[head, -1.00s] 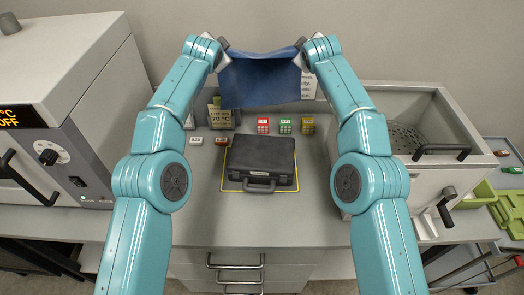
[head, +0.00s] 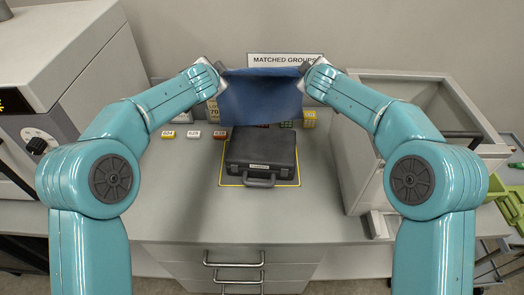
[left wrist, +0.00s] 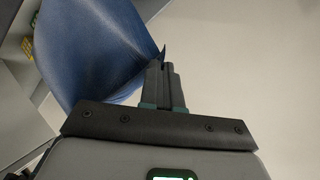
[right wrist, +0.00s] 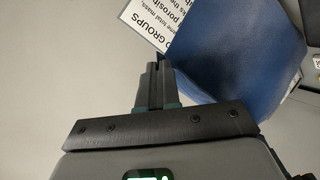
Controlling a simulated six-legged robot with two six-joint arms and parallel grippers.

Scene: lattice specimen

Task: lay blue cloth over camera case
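The blue cloth (head: 260,98) hangs spread between my two grippers, above and behind the camera case. My left gripper (head: 222,72) is shut on its upper left corner; the left wrist view shows the closed fingers (left wrist: 164,82) at the cloth's edge. My right gripper (head: 306,71) is shut on the upper right corner; its closed fingers (right wrist: 157,80) show beside the cloth (right wrist: 240,50) in the right wrist view. The black camera case (head: 260,150) lies flat and closed on the counter inside a yellow outline, its handle toward me. The cloth does not touch it.
A grey oven-like unit (head: 60,60) stands at the left and an open grey bin (head: 352,150) at the right. Small labelled blocks (head: 193,134) sit left of the case. A "MATCHED GROUPS" sign (head: 285,59) is on the wall. The counter in front of the case is clear.

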